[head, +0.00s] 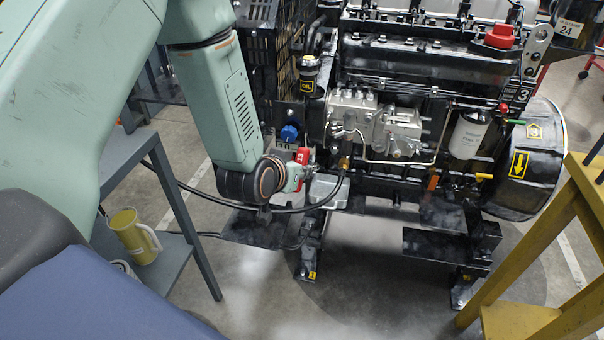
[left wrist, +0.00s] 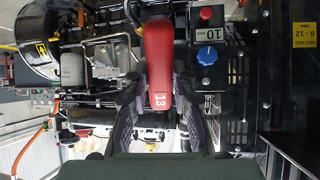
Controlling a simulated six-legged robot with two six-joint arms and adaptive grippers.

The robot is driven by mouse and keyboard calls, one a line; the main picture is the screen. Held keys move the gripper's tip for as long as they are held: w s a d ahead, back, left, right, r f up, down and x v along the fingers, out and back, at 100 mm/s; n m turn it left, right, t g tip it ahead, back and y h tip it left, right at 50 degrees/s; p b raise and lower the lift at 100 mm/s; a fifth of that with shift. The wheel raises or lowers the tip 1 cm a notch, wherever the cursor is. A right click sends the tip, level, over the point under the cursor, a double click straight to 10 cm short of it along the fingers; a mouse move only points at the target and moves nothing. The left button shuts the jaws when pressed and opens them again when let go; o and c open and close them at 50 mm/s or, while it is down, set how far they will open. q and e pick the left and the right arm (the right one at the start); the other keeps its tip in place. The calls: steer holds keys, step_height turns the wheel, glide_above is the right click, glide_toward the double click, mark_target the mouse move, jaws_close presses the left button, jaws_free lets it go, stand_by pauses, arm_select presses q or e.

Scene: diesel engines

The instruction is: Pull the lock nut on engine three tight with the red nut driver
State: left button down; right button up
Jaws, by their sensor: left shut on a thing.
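My left gripper (head: 295,175) reaches the near side of engine three (head: 400,75), at its left end. It is shut on the red nut driver (left wrist: 159,65), whose handle reads 13 in the left wrist view. The driver's red handle also shows in the head view (head: 302,155). Its handle lies between my two fingers and its far end points toward the engine. The driver's tip and the lock nut are hidden, so I cannot tell whether they touch. My right gripper is in neither view.
A blue knob (head: 289,133) sits close beside the driver. A black cable (head: 315,205) loops below my gripper. A grey shelf stand (head: 180,215) with a yellow jug (head: 133,236) is at left. A yellow frame (head: 570,220) stands at right. Floor in front is clear.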

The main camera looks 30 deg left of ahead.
arm_select(q)
steer(key=shift+s+a+n+t+y+b, duration=1)
steer(key=shift+s+a+t+y+b, duration=0.95)
steer(key=shift+a+t, duration=1.45)
steer(key=b+x, duration=0.2)
steer(key=x, duration=0.4)
steer(key=shift+w+a, duration=0.15)
steer(key=shift+w, duration=0.15)
steer(key=shift+r+h, duration=0.1)
steer(key=shift+h, duration=0.15)
steer(key=shift+w+a, duration=0.1)
steer(key=shift+w, duration=0.45)
steer(key=shift+w+a, duration=0.2)
steer(key=shift+w, duration=0.55)
